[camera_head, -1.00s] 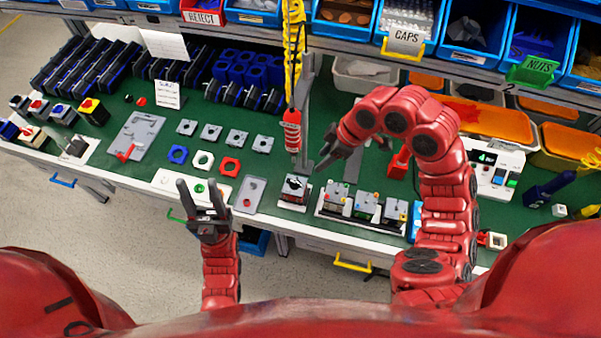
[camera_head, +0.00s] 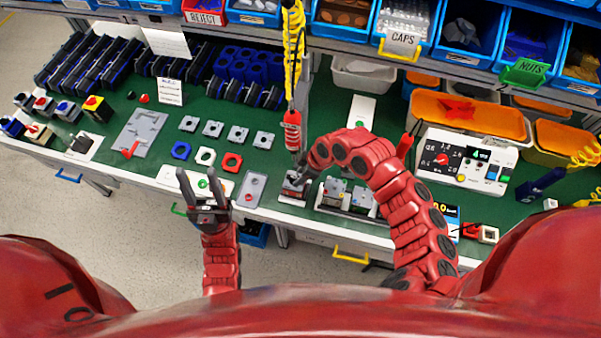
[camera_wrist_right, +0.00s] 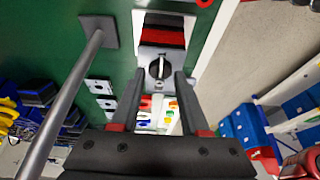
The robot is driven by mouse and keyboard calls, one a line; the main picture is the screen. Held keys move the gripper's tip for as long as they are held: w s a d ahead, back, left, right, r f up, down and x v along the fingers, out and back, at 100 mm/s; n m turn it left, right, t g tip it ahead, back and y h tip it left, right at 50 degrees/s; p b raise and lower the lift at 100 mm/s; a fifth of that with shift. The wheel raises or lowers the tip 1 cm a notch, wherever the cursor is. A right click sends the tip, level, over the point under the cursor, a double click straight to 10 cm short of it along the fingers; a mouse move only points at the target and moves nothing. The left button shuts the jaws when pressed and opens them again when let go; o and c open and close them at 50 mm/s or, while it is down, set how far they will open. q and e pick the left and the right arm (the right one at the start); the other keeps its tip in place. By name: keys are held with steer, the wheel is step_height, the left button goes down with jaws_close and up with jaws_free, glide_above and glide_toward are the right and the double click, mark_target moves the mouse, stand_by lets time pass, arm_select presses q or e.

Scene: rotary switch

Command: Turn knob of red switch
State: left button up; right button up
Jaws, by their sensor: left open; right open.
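The switch (camera_wrist_right: 163,40) in the right wrist view has red and black layers, a grey top plate and a round dark knob (camera_wrist_right: 158,68) with a pale bar on it. In the head view the same switch (camera_head: 292,195) stands near the bench's front edge, partly covered by my right gripper (camera_head: 302,180). In the right wrist view my right gripper (camera_wrist_right: 160,78) is open, its fingertips on either side of the knob; I cannot tell whether they touch it. My left gripper (camera_head: 205,188) is open and empty, in front of the bench edge.
A yellow coiled cable with a red tool (camera_head: 292,130) hangs just behind the switch. A tray with small switch units (camera_head: 347,195) lies to its right, a grey plate (camera_head: 250,189) to its left. A white control box (camera_head: 465,160) stands further right.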

steer(key=shift+c, duration=0.3)
jaws_close()
